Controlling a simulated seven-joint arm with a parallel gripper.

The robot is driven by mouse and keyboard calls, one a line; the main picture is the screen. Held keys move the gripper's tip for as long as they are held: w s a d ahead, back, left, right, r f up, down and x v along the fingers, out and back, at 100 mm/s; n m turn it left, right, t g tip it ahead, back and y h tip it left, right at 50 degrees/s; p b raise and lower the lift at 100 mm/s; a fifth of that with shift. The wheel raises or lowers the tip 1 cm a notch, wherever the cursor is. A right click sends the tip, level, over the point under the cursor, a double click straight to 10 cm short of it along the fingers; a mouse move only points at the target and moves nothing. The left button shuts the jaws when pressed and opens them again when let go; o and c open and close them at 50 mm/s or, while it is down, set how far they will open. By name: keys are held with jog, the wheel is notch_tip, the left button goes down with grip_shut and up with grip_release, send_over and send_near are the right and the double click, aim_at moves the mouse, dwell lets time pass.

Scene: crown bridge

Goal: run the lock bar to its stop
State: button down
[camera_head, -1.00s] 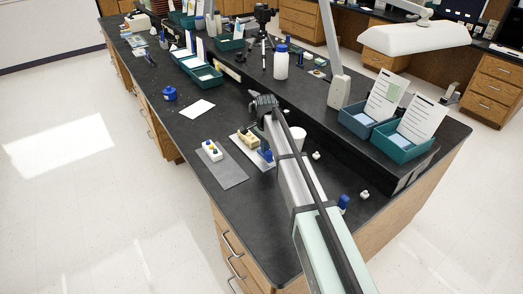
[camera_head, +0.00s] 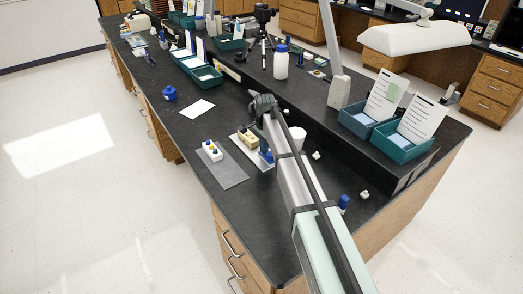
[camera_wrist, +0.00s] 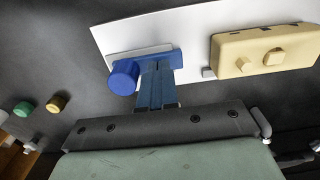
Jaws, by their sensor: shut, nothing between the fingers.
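The lock bar, a blue bar (camera_wrist: 174,56) with a round blue knob (camera_wrist: 123,78), lies on the white plate (camera_wrist: 120,38) in the wrist view. My gripper (camera_wrist: 158,66) is shut and empty, its fingertips over the bar just right of the knob. Whether they touch it I cannot tell. The tan block (camera_wrist: 262,52) with small raised pegs sits on the plate to the right of the bar. In the head view the tan block (camera_head: 247,138) shows beside my arm, with the blue part (camera_head: 266,156) close to it, partly hidden.
A white block with coloured pegs (camera_head: 212,152) stands on a grey mat (camera_head: 230,177) to the left. A white cup (camera_head: 299,138) is right of my arm. Small white pieces (camera_head: 316,155) lie further right. Teal bins (camera_head: 402,145) stand on the raised shelf.

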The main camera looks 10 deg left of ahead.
jog(key=shift+r, duration=0.1)
notch_tip(320, 180, up, 7)
dwell(0.9)
dwell(0.3)
